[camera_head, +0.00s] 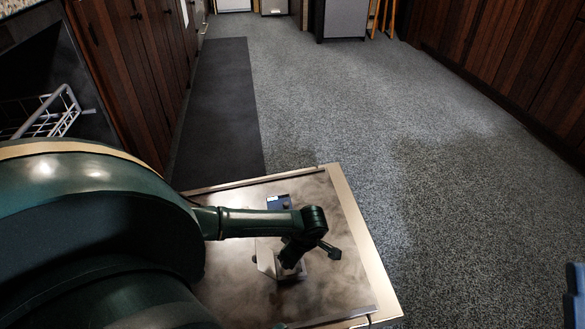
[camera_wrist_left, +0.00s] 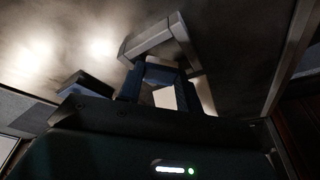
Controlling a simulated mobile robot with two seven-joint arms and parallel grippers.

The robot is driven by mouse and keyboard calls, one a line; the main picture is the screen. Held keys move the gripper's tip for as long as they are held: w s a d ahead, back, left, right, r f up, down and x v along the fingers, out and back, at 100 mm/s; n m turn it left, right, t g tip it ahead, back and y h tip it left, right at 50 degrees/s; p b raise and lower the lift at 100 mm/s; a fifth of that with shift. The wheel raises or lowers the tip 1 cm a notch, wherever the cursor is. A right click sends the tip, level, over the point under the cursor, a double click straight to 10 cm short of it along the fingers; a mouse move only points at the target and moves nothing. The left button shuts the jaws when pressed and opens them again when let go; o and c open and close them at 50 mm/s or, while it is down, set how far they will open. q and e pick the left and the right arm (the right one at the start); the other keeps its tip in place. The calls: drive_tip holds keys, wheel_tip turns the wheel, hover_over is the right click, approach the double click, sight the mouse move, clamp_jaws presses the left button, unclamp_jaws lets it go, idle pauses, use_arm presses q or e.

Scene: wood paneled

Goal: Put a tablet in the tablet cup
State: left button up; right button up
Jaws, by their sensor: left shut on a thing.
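The dishwasher door (camera_head: 235,285) lies folded down flat, its steel inner face up. The tablet cup (camera_head: 265,258) is a pale grey dispenser in the middle of the door, partly hidden by my gripper. Its grey raised part (camera_wrist_left: 155,38) shows in the left wrist view. My left gripper (camera_head: 299,262) reaches in from the left and is low over the cup. In the left wrist view its fingers (camera_wrist_left: 160,82) are closed around a small dark bluish piece, seemingly the tablet (camera_wrist_left: 160,72). I cannot tell whether it touches the cup. My right gripper is not in view.
A dark blue part (camera_head: 280,202) sits on the door behind the cup. A white wire rack (camera_head: 45,115) shows in the dishwasher opening at left. Wooden cabinets (camera_head: 125,70) line both sides. The carpeted floor (camera_head: 350,100) is clear beyond the door. A blue thing (camera_head: 575,292) is cut off at right.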

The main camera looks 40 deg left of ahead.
use_arm(q)
drive_tip(key=o, duration=1.3)
drive_tip(key=shift+o, duration=0.2)
drive_tip(key=shift+r, duration=0.25)
drive_tip(key=p+v, duration=0.6)
drive_tip(key=v, duration=0.6)
drive_tip(key=shift+r, duration=0.35)
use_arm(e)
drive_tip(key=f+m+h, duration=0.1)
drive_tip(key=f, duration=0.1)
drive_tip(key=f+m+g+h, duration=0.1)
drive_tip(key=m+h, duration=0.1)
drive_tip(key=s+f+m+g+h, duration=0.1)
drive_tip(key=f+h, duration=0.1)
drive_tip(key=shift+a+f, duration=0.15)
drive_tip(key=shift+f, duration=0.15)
use_arm(q)
drive_tip(key=shift+d, duration=0.2)
